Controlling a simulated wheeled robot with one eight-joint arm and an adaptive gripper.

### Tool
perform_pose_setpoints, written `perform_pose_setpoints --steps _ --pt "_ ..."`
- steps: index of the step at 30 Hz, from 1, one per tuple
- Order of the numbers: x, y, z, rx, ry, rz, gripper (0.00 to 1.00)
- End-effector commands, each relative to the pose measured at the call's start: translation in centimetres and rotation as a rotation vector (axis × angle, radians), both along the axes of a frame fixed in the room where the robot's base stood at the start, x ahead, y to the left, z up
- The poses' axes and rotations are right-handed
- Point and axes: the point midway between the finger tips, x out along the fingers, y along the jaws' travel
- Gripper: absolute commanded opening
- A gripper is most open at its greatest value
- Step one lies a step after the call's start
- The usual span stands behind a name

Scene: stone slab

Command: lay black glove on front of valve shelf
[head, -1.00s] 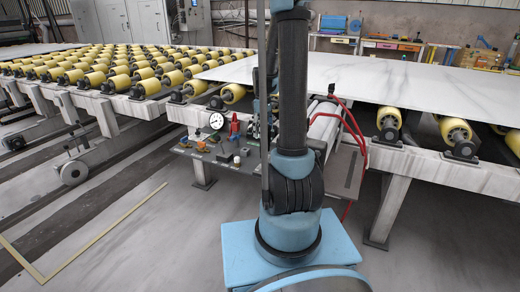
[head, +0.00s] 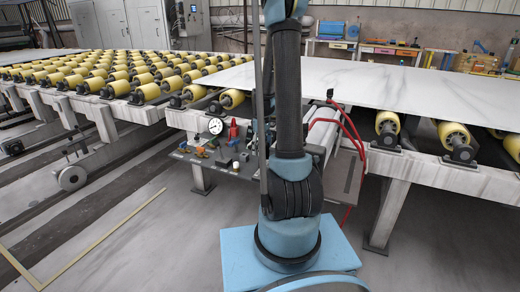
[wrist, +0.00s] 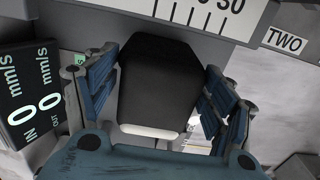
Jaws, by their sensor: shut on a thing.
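My gripper (wrist: 158,92) fills the middle of the wrist view, its blue fingers closed on both sides of a black glove (wrist: 160,75). The glove is a dark, rounded slab with a pale band at its lower edge. In the head view my own arm and column hide the gripper and the glove. The valve shelf (head: 232,172) is a dark grey plate left of my arm, at the front of the roller line. A white round gauge (head: 215,126), a red fitting (head: 233,131) and several small parts stand on it.
In the wrist view a numbered scale (wrist: 205,15), a "TWO" label (wrist: 285,41) and a mm/s display (wrist: 33,95) lie close around the glove. A pale stone slab (head: 400,88) covers the rollers at right. Red hoses (head: 357,140) hang right of my arm.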

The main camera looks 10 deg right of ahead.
Motion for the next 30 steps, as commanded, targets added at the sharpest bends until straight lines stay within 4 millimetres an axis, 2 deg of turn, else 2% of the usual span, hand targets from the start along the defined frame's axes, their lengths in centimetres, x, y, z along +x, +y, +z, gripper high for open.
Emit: perform_pose_setpoints --steps 2,3,5,20,26,30 --pt "0.0 0.0 -0.2 0.000 0.000 0.000 0.52" --pt "0.0 0.0 -0.1 0.000 0.000 0.000 0.83" --pt "0.0 0.0 -0.1 0.000 0.000 0.000 0.96" --pt "0.0 0.1 0.1 0.000 0.000 0.001 0.96" --pt "0.0 0.1 2.0 0.000 0.000 0.001 0.96" --pt "0.0 0.2 4.1 0.000 0.000 0.001 0.96"
